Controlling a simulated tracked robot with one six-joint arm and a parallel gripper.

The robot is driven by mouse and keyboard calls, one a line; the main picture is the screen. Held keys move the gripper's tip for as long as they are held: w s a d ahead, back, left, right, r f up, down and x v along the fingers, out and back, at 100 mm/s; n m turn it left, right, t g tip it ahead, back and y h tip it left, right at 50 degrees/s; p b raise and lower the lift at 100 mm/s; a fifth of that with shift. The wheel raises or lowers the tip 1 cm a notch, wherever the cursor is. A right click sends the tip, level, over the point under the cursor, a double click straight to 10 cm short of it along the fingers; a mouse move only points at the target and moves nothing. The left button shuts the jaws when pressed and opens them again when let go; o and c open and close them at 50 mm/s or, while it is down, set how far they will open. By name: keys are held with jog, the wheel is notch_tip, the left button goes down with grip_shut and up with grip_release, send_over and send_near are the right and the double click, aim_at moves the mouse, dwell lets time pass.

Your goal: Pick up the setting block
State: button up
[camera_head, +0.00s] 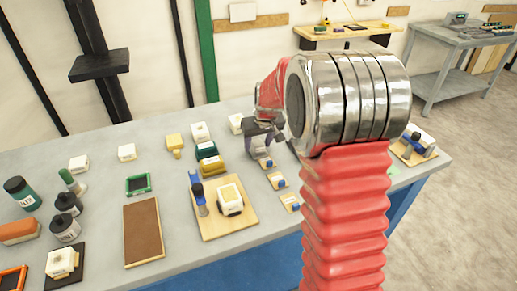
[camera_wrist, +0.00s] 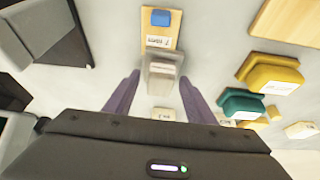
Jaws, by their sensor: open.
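In the wrist view a pale grey block (camera_wrist: 164,68) with a printed label lies between the tips of my gripper (camera_wrist: 159,78). It may be the setting block; the label is too small to read. My purple fingers are open, one on each side, with a gap to the block. Beyond the block is a small wooden plate (camera_wrist: 158,40) with a blue square on it. In the head view my gripper (camera_head: 260,150) is low over the table, and my arm hides part of the area around it.
A yellow bin (camera_head: 211,167) and a green bin (camera_head: 206,150) stand left of my gripper. A wooden board (camera_head: 238,222) with a white block and blue clamp lies nearer. Small plates with blue tops (camera_head: 275,181) are close by. Bottles and trays fill the table's left.

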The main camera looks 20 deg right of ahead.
aim_at(258, 142)
jog(key=shift+c, duration=0.5)
jog(key=c, duration=0.8)
notch_tip(258, 142, up, 10)
jog(key=shift+r, duration=0.1)
dwell(0.3)
